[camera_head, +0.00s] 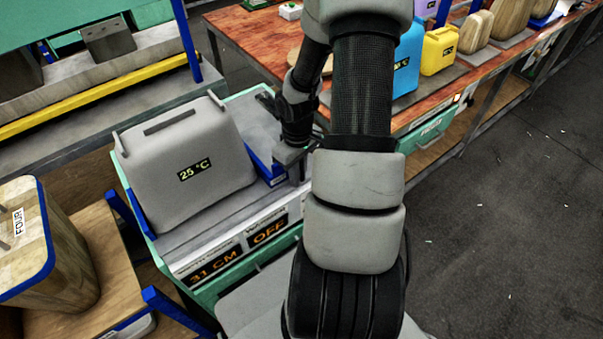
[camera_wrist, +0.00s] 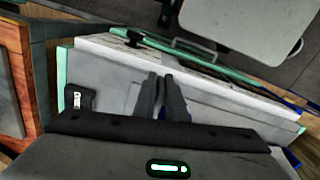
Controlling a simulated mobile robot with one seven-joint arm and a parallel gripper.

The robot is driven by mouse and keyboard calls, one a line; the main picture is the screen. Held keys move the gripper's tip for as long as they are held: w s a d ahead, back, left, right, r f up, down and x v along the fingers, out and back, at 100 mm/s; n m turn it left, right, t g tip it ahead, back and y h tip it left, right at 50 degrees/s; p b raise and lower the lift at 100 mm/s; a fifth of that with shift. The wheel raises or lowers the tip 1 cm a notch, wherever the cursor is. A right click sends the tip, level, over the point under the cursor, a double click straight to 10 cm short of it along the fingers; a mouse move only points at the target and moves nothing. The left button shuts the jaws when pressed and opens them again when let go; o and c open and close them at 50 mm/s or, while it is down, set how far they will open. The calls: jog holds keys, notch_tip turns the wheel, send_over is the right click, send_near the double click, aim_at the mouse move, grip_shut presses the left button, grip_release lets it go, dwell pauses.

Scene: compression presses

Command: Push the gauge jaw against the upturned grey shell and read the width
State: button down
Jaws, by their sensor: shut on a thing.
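The upturned grey shell (camera_head: 190,155) stands on the gauge bench at left, with a "25 °C" label on its face. The blue gauge jaw (camera_head: 264,164) stands at the shell's right side; I cannot tell whether they touch. My gripper (camera_head: 290,157) is at the jaw, shut on it, partly hidden by my arm. The gauge's front displays read "31 CM" (camera_head: 215,271) and "OFF" (camera_head: 269,233).
A wooden table (camera_head: 245,32) behind holds a blue container (camera_head: 407,62), a yellow container (camera_head: 438,50) and several wooden shells. A wooden bin marked "FOUR" (camera_head: 65,250) stands at front left. A press with a yellow rail (camera_head: 90,92) is at back left. Dark floor (camera_head: 500,210) is clear at right.

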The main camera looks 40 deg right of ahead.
jog(key=c, duration=1.8)
grip_release()
jog(key=shift+a, duration=0.35)
jog(key=shift+c, duration=0.2)
jog(key=shift+d, duration=0.1)
jog(key=shift+r, duration=0.2)
notch_tip(320, 180, up, 17)
jog(key=p, duration=0.3)
